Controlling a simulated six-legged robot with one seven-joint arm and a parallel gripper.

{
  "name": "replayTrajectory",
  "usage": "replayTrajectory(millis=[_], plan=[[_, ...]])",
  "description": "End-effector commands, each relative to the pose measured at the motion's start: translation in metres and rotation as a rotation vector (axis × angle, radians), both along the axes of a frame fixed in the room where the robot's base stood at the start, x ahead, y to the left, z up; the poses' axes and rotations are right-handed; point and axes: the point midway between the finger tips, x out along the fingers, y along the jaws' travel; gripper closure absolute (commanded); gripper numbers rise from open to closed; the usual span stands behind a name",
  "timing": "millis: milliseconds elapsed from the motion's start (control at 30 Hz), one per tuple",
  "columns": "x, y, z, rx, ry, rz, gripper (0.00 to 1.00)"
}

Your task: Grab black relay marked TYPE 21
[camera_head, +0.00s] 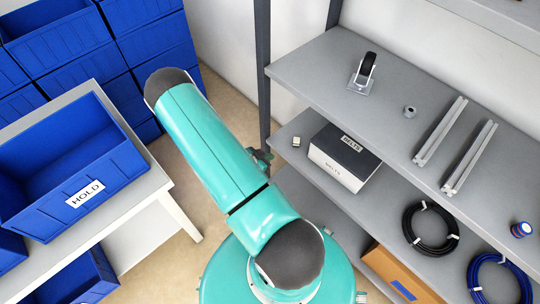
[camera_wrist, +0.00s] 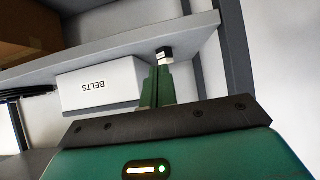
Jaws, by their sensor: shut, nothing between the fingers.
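A small block, black with a pale face, sits on the middle shelf near its left end; it shows in the wrist view (camera_wrist: 164,55) just beyond my fingertips and in the head view (camera_head: 296,142). It looks like the relay, but its marking is too small to read. My gripper (camera_wrist: 161,70) is shut and empty, with its green fingers together and pointing toward the block. In the wrist view the fingertips overlap the block's near side; I cannot tell whether they touch it. In the head view my arm hides most of the gripper.
A white box marked BELTS (camera_wrist: 100,85) with a dark lid stands beside the block; it also shows in the head view (camera_head: 335,170). A dark shelf post (camera_head: 262,70) rises at the left end. The upper shelf (camera_head: 330,65) overhangs, holding a caster (camera_head: 364,72) and metal rails.

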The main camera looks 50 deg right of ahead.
Motion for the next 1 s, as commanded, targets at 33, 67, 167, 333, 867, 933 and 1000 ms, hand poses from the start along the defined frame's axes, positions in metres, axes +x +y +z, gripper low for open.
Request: replayTrajectory(millis=[33, 67, 167, 333, 867, 933, 1000], plan=[[0.0, 0.0, 0.0, 0.0, 0.0, 0.0, 0.96], [0.0, 0.0, 0.0, -0.001, 0.0, 0.0, 0.9], [-0.004, -0.005, -0.001, -0.019, 0.01, 0.007, 0.71], [-0.026, -0.031, -0.004, -0.128, 0.062, 0.067, 0.49], [-0.093, -0.054, -0.036, -0.53, 0.015, 0.538, 0.49], [-0.099, -0.045, -0.039, -0.556, -0.026, 0.586, 0.49], [-0.103, -0.038, -0.041, -0.575, -0.062, 0.621, 0.49]])
